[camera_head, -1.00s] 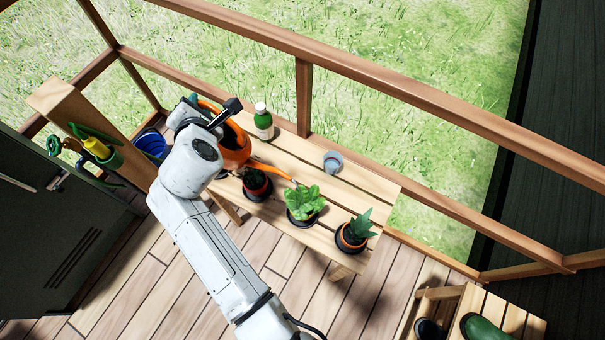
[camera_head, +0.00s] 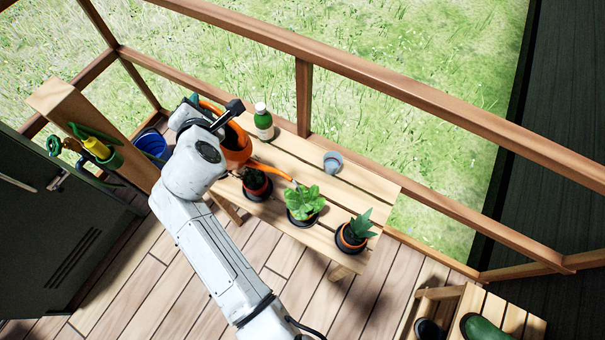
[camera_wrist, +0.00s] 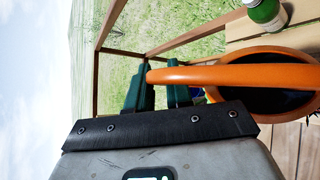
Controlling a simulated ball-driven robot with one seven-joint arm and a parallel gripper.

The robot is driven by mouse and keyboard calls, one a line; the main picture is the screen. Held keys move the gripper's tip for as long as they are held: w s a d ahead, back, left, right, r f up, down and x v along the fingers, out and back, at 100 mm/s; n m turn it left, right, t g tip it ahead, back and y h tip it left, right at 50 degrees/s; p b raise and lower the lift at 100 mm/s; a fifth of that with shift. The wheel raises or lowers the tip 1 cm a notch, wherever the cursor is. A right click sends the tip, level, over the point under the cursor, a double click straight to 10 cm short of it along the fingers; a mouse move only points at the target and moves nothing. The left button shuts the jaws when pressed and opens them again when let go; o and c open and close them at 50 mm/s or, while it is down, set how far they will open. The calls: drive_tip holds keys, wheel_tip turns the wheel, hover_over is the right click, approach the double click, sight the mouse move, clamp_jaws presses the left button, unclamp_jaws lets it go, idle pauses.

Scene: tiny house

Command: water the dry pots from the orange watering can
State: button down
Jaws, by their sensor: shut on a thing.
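The orange watering can (camera_head: 236,150) is at the left end of the slatted bench, partly hidden by my arm. Its thin spout reaches right, above the bench, to near the leafy pot. In the wrist view my gripper (camera_wrist: 160,88) is shut on the can's orange handle (camera_wrist: 235,76); the can's open top (camera_wrist: 268,85) looks dark inside. Three potted plants stand along the bench's near edge: a small dark one (camera_head: 256,184), a bright green leafy one (camera_head: 304,203) and a spiky one (camera_head: 355,232). I cannot tell which soil is dry.
The bench (camera_head: 330,190) also holds a green bottle (camera_head: 263,121) and a small grey-blue cup (camera_head: 333,162). A wooden railing (camera_head: 410,95) runs behind it. A blue bucket (camera_head: 152,144) and a tool holder (camera_head: 98,149) are at left.

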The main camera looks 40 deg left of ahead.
drive_tip(key=shift+r, duration=0.15)
drive_tip(key=s+a+f+n+h+b, duration=0.1)
drive_tip(key=a+f+h+b, duration=0.3)
drive_tip(key=a, duration=0.4)
drive_tip(key=shift+s+f+n, duration=0.3)
drive_tip(key=shift+f+n, duration=0.3)
drive_tip(key=shift+f, duration=0.1)
drive_tip(key=shift+s, duration=0.1)
idle(0.6)
